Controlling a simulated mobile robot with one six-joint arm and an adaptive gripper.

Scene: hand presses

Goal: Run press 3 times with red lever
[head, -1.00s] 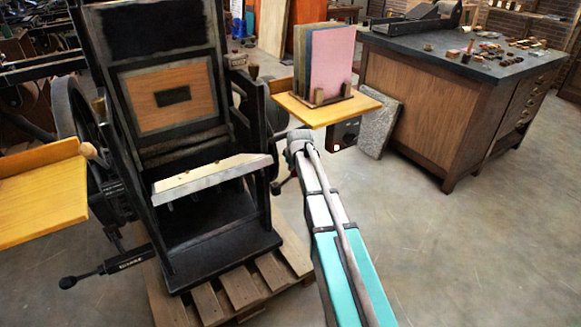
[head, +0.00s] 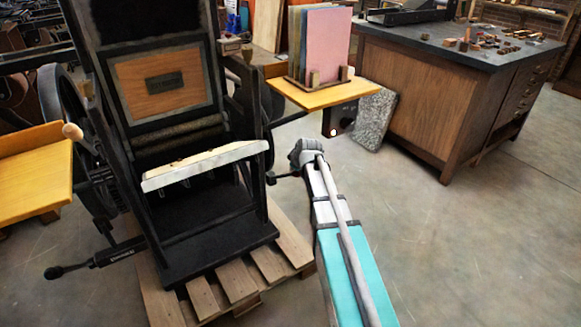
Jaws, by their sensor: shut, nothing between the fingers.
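The black hand press (head: 215,240) stands on the left, with an upright frame around a wooden panel (head: 165,87) and a pale tilted ledge (head: 205,164) below it. My arm reaches up from the bottom, and its end lies beside the press's right side. My gripper (head: 284,175) is small and partly hidden by my wrist; it looks shut and empty. A dark bar end shows there, and I cannot tell whether it touches the press. A black-handled lever (head: 75,269) sticks out at the press's lower left. I can make out no clearly red lever.
A yellow board (head: 330,93) at the press's right holds upright coloured sheets (head: 323,45). Another yellow board (head: 35,185) is at the left. A wooden pallet (head: 240,278) lies under the press. A grey slab (head: 374,118) leans on the wooden cabinet (head: 418,105). Floor at right is clear.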

